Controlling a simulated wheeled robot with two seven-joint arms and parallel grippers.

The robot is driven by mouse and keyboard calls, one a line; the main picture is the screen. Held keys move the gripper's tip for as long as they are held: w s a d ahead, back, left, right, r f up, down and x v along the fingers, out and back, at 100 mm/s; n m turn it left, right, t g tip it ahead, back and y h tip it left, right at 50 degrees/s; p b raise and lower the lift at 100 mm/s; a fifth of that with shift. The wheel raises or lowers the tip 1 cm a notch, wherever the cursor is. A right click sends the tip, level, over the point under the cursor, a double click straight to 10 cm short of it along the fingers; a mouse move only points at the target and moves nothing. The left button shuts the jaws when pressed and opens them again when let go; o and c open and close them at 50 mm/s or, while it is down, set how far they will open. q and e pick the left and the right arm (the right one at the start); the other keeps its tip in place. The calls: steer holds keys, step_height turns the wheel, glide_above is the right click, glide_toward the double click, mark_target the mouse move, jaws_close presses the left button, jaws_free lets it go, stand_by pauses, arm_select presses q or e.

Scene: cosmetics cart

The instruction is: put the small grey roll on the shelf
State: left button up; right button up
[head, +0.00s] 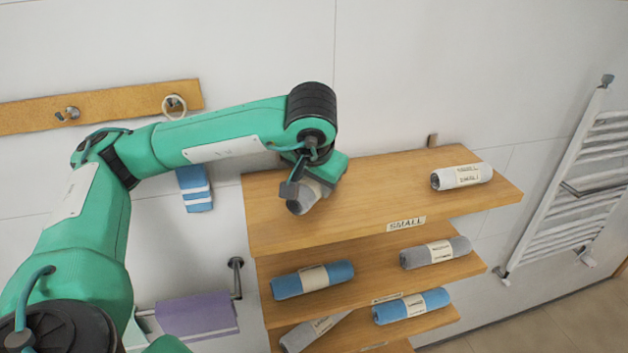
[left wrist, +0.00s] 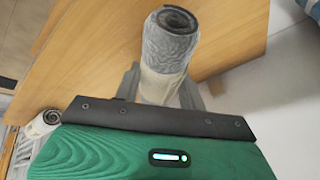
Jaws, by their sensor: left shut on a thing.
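A grey roll with a pale band (left wrist: 170,45) is in my left gripper (left wrist: 160,95), as the left wrist view shows. In the head view the same grey roll (head: 301,204) hangs under the wrist, over the left part of the top shelf (head: 370,205), whose front label reads SMALL. My left gripper (head: 305,185) is shut on the roll; its fingers are mostly hidden. I cannot tell whether the roll touches the board. A light grey roll with a label (head: 462,176) lies at the right end of that shelf. My right gripper is not in view.
Lower shelves hold a blue roll (head: 313,279), a grey roll (head: 436,252), another blue roll (head: 411,305) and a partly hidden grey roll (head: 314,332). The top shelf's middle is clear. A white towel radiator (head: 575,180) stands right; a purple towel (head: 197,315) hangs lower left.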

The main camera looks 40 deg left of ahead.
mark_target(314, 182)
arm_select(q)
steer(key=shift+a+f, duration=0.1)
steer(key=shift+f, duration=0.65)
steer(key=o, duration=1)
steer(key=shift+r, duration=0.35)
steer(key=b+v, duration=0.2)
steer(key=v, duration=0.2)
steer(key=shift+r, duration=0.15)
steer(key=v, duration=0.4)
steer(key=shift+s+d+r, duration=0.1)
steer(key=shift+d+r, duration=0.1)
steer(key=shift+r, duration=0.05)
steer(key=shift+v, duration=1.4)
